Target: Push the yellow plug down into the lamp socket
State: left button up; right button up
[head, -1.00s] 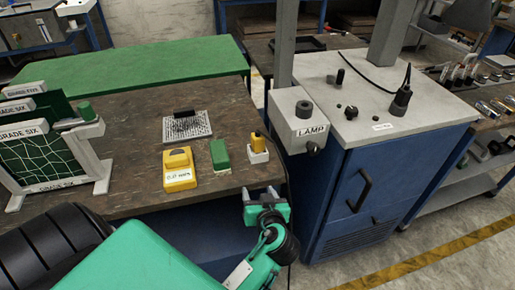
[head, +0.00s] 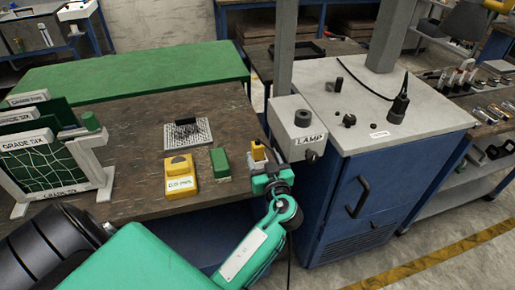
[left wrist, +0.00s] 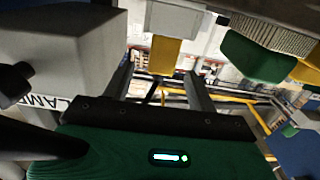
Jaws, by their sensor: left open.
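The yellow plug (head: 258,150) stands upright in a small pale holder at the right front edge of the wooden bench. My left gripper (head: 263,163) is open right at the plug and hides most of the holder. In the left wrist view, which looks upside down, the plug (left wrist: 164,57) hangs from the pale holder (left wrist: 178,17), between the two spread fingers and with gaps on both sides. The lamp socket is a grey box marked LAMP (head: 298,134), just right of the gripper, with a dark round opening (head: 303,117) on top. My right gripper is not in view.
A green block (head: 220,163) and a yellow meter (head: 180,177) lie left of the plug. A pin-covered plate (head: 188,134) is behind them. A blue cabinet (head: 375,190) with a grey top stands right. The lamp box is close beside the gripper.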

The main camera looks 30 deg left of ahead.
aim_at(259, 150)
pick_arm(q)
jog(key=p+x, duration=0.2)
jog(key=x, duration=0.2)
jog(key=shift+w+a+r+p, duration=0.15)
jog(key=shift+a+r+p, duration=0.05)
jog(key=shift+a+p, duration=0.15)
jog(key=shift+w+a+f, duration=0.15)
jog(key=shift+w+a, duration=0.05)
jog(key=shift+a, duration=0.05)
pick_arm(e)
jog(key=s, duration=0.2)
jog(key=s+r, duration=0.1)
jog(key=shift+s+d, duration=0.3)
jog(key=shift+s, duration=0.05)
pick_arm(q)
jog(key=shift+c, duration=0.2)
jog(key=c, duration=1.1)
